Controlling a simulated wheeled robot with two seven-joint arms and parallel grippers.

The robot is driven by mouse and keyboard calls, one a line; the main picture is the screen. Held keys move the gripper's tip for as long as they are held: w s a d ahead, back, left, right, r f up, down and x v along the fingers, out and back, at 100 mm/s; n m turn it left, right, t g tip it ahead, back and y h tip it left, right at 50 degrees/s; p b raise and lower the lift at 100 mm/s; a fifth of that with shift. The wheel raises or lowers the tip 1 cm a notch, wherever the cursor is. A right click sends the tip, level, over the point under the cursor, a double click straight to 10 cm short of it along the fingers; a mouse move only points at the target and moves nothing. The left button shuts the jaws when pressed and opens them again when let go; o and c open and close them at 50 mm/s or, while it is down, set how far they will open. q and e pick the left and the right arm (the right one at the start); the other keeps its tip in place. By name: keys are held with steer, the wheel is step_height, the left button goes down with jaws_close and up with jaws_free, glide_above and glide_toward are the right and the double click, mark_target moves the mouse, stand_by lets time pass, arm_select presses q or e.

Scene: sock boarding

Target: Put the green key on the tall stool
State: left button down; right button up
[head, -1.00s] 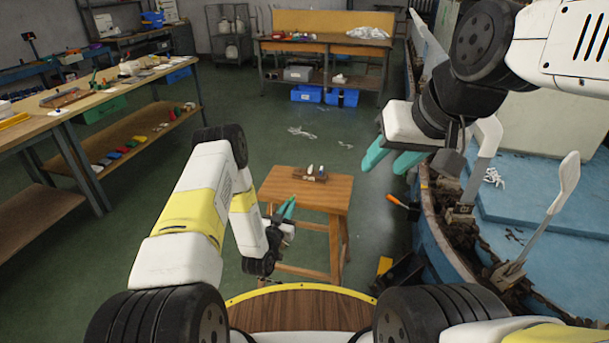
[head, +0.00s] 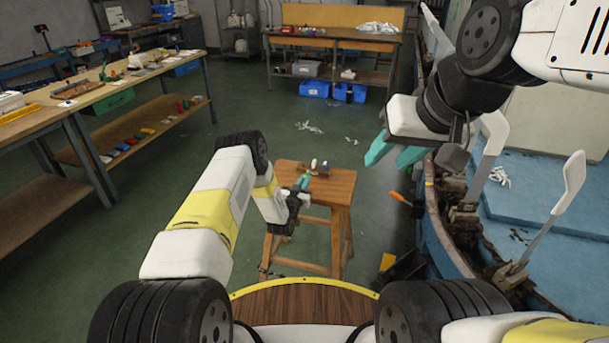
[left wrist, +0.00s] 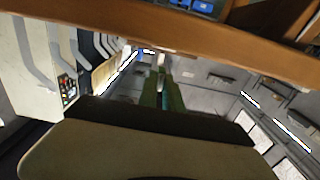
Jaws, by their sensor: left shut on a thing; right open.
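The wooden stool (head: 334,190) stands in front of me in the head view. My left gripper (head: 304,182) is at the left part of its seat and overlaps it in the picture. Whether it touches the seat I cannot tell. In the left wrist view its green fingers (left wrist: 162,94) are close together with a small pale thing between them, too small to name for sure. The stool's wooden edge (left wrist: 120,36) crosses the top of that view. I cannot make out a green key clearly. My right gripper (head: 394,152) is open and empty, right of the stool.
A small wooden holder with little items (head: 317,168) sits at the back of the seat. A long workbench (head: 60,108) is on the left and another bench (head: 335,42) at the back. A blue boat hull (head: 436,235) is on the right. White scraps lie on the floor.

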arm_select(q)
steer(key=shift+f, duration=1.75)
steer(key=c, duration=1.5)
jaws_free()
steer(key=shift+f, duration=0.1)
